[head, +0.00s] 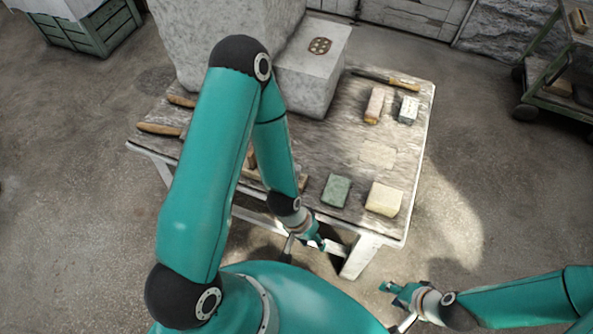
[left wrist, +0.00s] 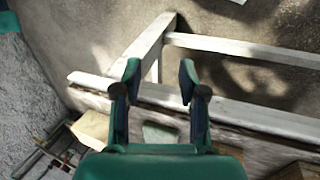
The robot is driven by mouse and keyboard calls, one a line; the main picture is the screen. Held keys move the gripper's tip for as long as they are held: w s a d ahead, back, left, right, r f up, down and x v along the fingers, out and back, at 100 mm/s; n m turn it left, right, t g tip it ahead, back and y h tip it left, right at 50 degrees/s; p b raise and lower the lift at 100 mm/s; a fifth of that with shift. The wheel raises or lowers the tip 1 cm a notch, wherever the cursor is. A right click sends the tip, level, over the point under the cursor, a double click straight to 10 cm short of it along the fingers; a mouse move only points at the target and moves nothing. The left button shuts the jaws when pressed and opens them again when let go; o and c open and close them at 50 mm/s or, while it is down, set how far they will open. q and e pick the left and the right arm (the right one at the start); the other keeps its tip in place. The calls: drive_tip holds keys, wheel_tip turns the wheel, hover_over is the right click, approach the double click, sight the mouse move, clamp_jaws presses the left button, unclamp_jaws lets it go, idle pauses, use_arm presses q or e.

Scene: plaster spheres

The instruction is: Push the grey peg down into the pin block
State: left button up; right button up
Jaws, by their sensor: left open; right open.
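I cannot make out the grey peg or the pin block for certain in either view. In the head view my left arm covers part of the worktable, and small wooden pieces (head: 250,160) show only partly behind it. My left gripper (head: 318,246) is at the table's near edge. In the left wrist view its two fingers (left wrist: 160,72) are apart with nothing between them, over the pale table frame and floor. My right gripper (head: 392,292) is open and empty, off the table beyond its near right corner.
The worktable (head: 325,150) bears a green block (head: 336,190), a yellow block (head: 384,199), a pinkish block (head: 374,106) and a grey block (head: 407,110). Wooden-handled tools (head: 158,129) lie at left. A large stone block (head: 305,85) stands at the back. A cart (head: 555,80) is at right.

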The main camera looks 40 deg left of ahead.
use_arm(q)
drive_tip(key=shift+o, duration=0.9)
drive_tip(key=n+t+b, duration=0.2)
drive_tip(key=n+b, duration=0.4)
drive_tip(key=n, duration=1.8)
approach(297, 168)
drive_tip(key=shift+y, duration=0.3)
drive_tip(key=shift+b+x, duration=1.05)
drive_tip(key=shift+x, duration=4.35)
drive_tip(key=shift+s+d, duration=0.1)
drive_tip(key=shift+s, duration=0.05)
clamp_jaws()
